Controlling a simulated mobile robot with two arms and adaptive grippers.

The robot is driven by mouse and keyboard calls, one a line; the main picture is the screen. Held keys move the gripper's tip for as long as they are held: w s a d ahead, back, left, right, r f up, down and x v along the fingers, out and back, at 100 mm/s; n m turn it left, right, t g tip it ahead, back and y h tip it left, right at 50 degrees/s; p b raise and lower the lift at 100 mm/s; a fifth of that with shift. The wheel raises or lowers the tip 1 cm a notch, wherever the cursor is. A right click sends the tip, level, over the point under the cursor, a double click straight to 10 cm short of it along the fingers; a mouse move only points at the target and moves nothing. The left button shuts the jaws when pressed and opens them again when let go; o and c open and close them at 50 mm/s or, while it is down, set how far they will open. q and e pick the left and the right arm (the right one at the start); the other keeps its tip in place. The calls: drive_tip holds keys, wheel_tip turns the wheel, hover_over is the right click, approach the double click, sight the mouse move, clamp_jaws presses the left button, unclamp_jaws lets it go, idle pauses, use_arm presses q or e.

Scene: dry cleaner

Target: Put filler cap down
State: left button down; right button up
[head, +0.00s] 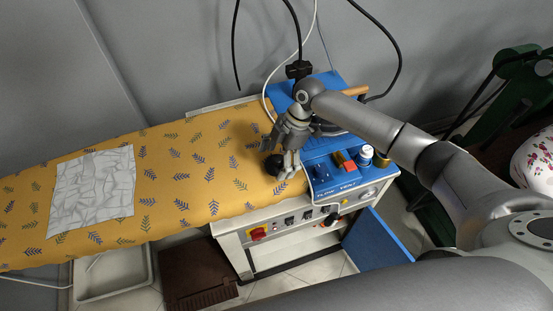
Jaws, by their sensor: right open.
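A small dark piece that looks like the filler cap (273,163) is at the right end of the ironing board (190,135), against the yellow leaf-print cover. My right gripper (284,170) points down right beside it, with its fingers open. The fingers partly cover the cap, so I cannot tell whether they still touch it. My left gripper is not in view.
A blue-topped steam unit (325,180) adjoins the board, with small bottles (365,153) and a red item (349,166) on top. A wrinkled grey cloth (95,188) lies on the left. The board's middle is clear. An open blue door (375,238) sticks out below.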

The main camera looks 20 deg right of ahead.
drive_tip(key=b+v, duration=0.2)
drive_tip(key=v, duration=1)
drive_tip(key=shift+b, duration=0.3)
drive_tip(key=shift+f, duration=0.15)
